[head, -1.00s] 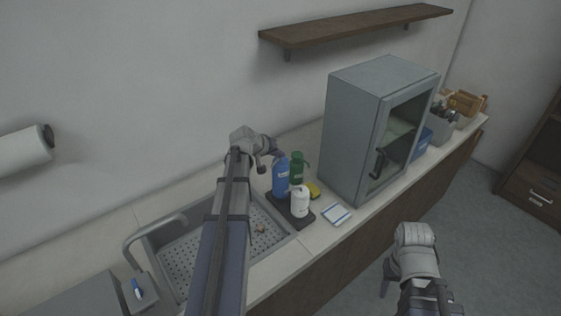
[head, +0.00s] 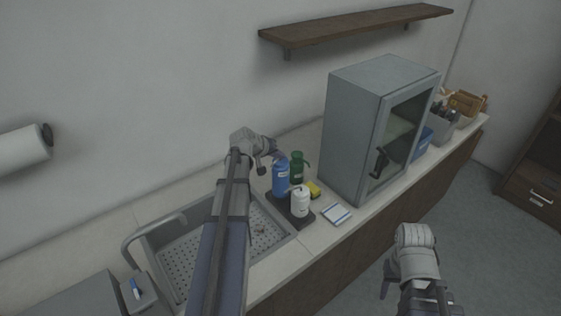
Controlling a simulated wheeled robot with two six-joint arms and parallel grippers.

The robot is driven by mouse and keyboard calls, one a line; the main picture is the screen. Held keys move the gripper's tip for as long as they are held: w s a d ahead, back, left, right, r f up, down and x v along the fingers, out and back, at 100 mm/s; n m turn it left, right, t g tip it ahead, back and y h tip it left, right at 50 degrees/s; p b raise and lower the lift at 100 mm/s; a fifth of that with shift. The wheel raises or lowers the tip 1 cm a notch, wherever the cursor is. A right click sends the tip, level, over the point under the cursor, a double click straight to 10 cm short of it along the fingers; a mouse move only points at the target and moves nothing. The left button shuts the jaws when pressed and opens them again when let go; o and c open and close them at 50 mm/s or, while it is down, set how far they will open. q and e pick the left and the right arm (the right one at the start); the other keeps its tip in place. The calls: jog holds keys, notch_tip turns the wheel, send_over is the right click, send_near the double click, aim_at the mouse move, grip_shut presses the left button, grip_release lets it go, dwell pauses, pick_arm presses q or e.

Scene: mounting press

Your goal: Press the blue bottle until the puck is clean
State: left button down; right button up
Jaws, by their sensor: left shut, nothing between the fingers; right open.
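The blue bottle (head: 280,181) stands upright on a dark tray (head: 303,221) beside the sink. My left gripper (head: 277,158) is shut and empty at the top of the blue bottle. It hides the bottle's top, so I cannot tell whether it touches or presses it. A small greyish thing (head: 260,230), perhaps the puck, lies in the sink (head: 180,262). It is too small to tell how clean it is. My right gripper (head: 386,288) is open, low in front of the counter and away from the bottles.
A green bottle (head: 298,166) and a white bottle (head: 300,202) stand close to the blue one. A yellow sponge (head: 314,189) and a white-and-blue pad (head: 336,215) lie to the right. A grey cabinet (head: 350,135) stands beyond. The faucet (head: 140,236) rises at the sink's left.

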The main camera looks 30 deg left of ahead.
aim_at(279, 162)
pick_arm(q)
jog(key=shift+f+b, duration=0.5)
dwell(0.5)
jog(key=shift+r, duration=0.1)
jog(key=shift+r+p, duration=0.85)
jog(key=shift+p, duration=0.05)
notch_tip(279, 162, up, 5)
jog(key=p, duration=0.5)
dwell(0.8)
